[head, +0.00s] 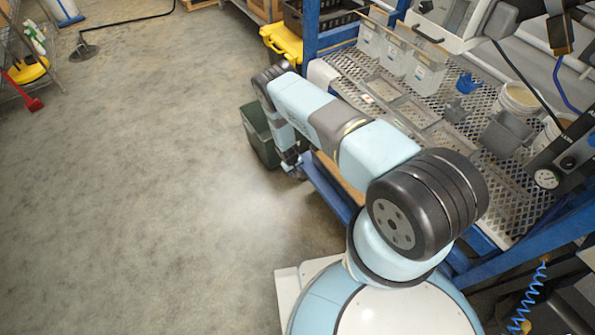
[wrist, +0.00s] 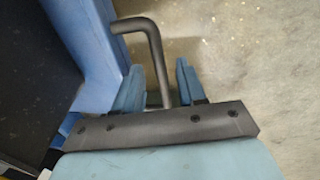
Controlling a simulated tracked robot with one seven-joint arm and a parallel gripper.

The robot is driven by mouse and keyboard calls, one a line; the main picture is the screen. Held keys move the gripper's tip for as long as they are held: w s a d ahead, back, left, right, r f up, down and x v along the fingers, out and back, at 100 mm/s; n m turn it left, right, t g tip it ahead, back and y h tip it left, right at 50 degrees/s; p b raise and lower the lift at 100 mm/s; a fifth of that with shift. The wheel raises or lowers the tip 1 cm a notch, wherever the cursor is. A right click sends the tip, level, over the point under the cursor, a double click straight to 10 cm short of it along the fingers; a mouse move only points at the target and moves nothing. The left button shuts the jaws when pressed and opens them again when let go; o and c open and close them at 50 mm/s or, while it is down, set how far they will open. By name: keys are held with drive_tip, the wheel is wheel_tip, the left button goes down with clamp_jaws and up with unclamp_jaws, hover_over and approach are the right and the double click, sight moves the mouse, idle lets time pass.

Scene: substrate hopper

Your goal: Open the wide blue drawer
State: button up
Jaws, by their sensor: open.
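The wide blue drawer shows in the wrist view as a blue panel (wrist: 85,40) at the upper left. A dark bent bar handle (wrist: 140,27) sticks out from it to the right and bends down toward my gripper. My gripper (wrist: 157,80) is open, with one blue finger on each side of the handle's bar. I cannot tell whether either finger touches the bar. In the head view my gripper (head: 291,163) is low beside the bench's front edge. A blue face (head: 330,188) shows there below the bench, partly hidden by my arm; the handle is too small to make out.
A dark green bin (head: 258,135) stands on the floor beside my gripper. The mesh bench top (head: 470,130) holds clear bins and trays. A yellow-lidded container (head: 283,42) stands behind. The concrete floor (head: 150,200) to the left is clear.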

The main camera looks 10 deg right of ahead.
wheel_tip(320, 180, up, 13)
drive_tip(key=a, duration=0.2)
drive_tip(key=shift+s+a, duration=0.2)
drive_tip(key=shift+s, duration=0.2)
drive_tip(key=shift+r, duration=0.1)
idle(0.3)
